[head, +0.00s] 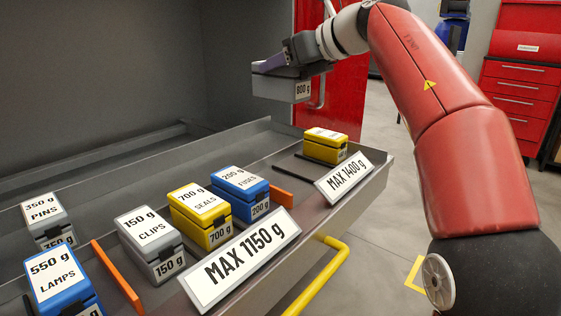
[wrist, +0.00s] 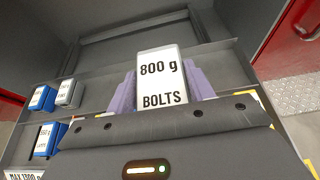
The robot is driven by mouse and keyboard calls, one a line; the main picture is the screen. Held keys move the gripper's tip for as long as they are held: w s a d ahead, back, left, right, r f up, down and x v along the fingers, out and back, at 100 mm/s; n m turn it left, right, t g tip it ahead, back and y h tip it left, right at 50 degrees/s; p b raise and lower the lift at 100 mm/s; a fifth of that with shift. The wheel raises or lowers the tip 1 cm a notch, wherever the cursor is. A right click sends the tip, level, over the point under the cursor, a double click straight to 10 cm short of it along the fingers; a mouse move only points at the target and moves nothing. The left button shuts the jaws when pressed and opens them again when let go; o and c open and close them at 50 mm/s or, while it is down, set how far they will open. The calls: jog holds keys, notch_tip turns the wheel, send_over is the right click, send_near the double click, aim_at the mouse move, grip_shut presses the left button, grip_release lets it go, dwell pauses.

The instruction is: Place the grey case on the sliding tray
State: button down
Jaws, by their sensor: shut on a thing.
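My gripper (head: 272,65) is shut on a grey case (head: 278,87) marked 800 g, held in the air above the far end of the sliding tray (head: 290,227). In the wrist view the case (wrist: 161,78) reads 800 g BOLTS, with a purple finger on each side. The tray is grey, with a yellow handle, placards MAX 1150 g and MAX 1400 g, and orange and black dividers. A yellow case (head: 325,145) stands in the MAX 1400 g part. A yellow SEALS case (head: 200,213), a blue FUSES case (head: 240,190) and a grey CLIPS case (head: 150,243) stand behind the MAX 1150 g placard.
A grey PINS case (head: 45,220) and a blue LAMPS case (head: 62,285) stand left of an orange divider (head: 117,276). The yellow handle (head: 318,278) sticks out in front. A red panel (head: 345,100) stands behind the tray's far end. A red drawer cabinet (head: 518,85) is at right.

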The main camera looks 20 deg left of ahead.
jog(key=shift+w+a+f+b, duration=0.15)
jog(key=shift+f+b, duration=2.15)
jog(key=shift+f, duration=2.65)
jog(key=shift+s+a+f+b, duration=0.1)
jog(key=shift+f+b, duration=2.2)
jog(key=shift+f, duration=2.6)
jog(key=shift+f, duration=0.1)
jog(key=c, duration=0.6)
grip_release()
jog(key=v, duration=1.2)
